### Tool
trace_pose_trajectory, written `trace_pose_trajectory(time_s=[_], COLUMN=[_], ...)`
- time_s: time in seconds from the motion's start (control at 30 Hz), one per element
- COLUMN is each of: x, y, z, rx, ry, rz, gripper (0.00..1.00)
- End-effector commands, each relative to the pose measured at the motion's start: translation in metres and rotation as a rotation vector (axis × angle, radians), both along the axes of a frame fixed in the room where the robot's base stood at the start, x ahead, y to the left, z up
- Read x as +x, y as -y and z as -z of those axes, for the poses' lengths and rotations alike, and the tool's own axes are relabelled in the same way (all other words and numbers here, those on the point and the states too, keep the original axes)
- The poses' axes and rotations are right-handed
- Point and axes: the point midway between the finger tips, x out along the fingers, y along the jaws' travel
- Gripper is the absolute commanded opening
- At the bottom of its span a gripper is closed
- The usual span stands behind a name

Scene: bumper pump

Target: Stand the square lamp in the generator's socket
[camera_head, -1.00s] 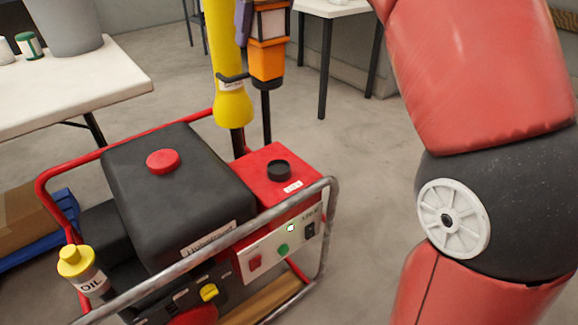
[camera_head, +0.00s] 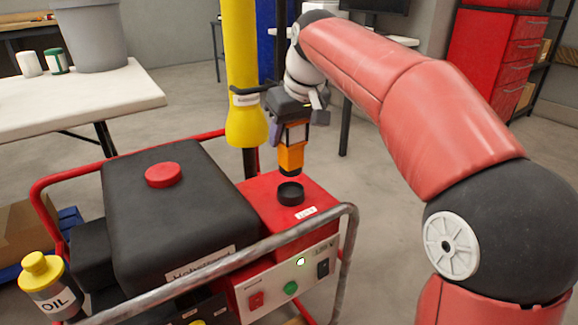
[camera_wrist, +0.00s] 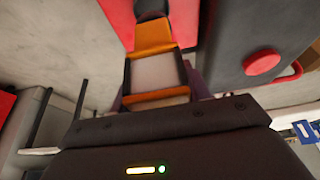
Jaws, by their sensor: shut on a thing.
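The square lamp (camera_head: 292,148) is orange with a pale window and a dark lower tip. It hangs upright in my gripper (camera_head: 294,118), which is shut on its upper part. The lamp's tip is just above the black round socket (camera_head: 291,194) on the red top of the generator (camera_head: 185,205); a small gap seems to show between them. In the wrist view the lamp (camera_wrist: 155,70) extends from my gripper (camera_wrist: 155,108) toward the red generator top. The socket's opening is partly visible in the head view.
A yellow pole-like column (camera_head: 243,80) stands close to the left of the lamp. A grey metal frame rail (camera_head: 230,262) runs along the generator's front. An oil bottle (camera_head: 48,287) is at front left. A white table (camera_head: 90,98) with a grey bucket stands at back left.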

Motion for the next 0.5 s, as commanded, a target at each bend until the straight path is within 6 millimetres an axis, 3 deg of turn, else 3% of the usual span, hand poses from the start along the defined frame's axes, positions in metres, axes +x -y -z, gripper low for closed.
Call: trace_pose_trajectory(time_s=[0.4,0.5], x=[0.0,0.0], y=[0.001,0.0], z=[0.051,0.055], rx=[0.001,0.001], ry=[0.0,0.002], rz=[0.002,0.001], gripper=[0.15,0.15])
